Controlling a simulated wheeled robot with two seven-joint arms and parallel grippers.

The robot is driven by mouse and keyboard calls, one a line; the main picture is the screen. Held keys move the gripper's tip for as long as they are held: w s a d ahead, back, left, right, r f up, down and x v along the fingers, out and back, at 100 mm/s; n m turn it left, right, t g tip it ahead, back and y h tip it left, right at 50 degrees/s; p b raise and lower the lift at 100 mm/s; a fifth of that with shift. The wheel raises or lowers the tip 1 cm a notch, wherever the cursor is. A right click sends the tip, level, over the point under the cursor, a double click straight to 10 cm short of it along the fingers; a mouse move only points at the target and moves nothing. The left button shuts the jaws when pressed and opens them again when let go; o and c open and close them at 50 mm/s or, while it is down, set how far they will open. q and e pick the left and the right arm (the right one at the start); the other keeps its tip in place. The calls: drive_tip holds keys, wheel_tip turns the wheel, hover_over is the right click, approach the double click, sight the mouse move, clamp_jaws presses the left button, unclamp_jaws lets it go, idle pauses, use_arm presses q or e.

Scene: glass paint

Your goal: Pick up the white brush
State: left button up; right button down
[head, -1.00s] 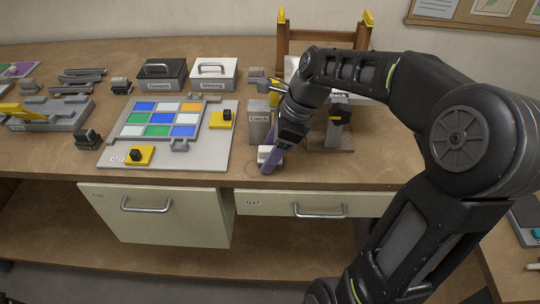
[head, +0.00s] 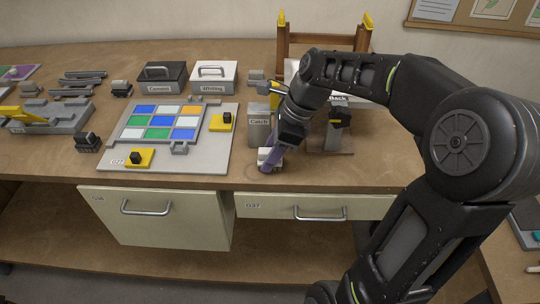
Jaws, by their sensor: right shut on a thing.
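A small white block-like thing (head: 264,153), which looks like the white brush, is at the table's front edge, to the right of the coloured glass panel. My right gripper (head: 269,160) points down and is shut on it. The fingers hide part of it, and I cannot tell whether it touches the tabletop. My left gripper is not in view.
A grey box marked Catch (head: 258,128) stands just behind the gripper. The glass panel's grey board (head: 215,158) lies to the left, with yellow-based clamps. Lidded boxes (head: 213,78) stand at the back, and a wooden frame (head: 281,50) behind my arm.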

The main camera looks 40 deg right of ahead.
wheel_tip(320, 180, up, 10)
drive_tip(key=shift+f+p, duration=0.1)
drive_tip(key=shift+p, duration=0.2)
idle(0.4)
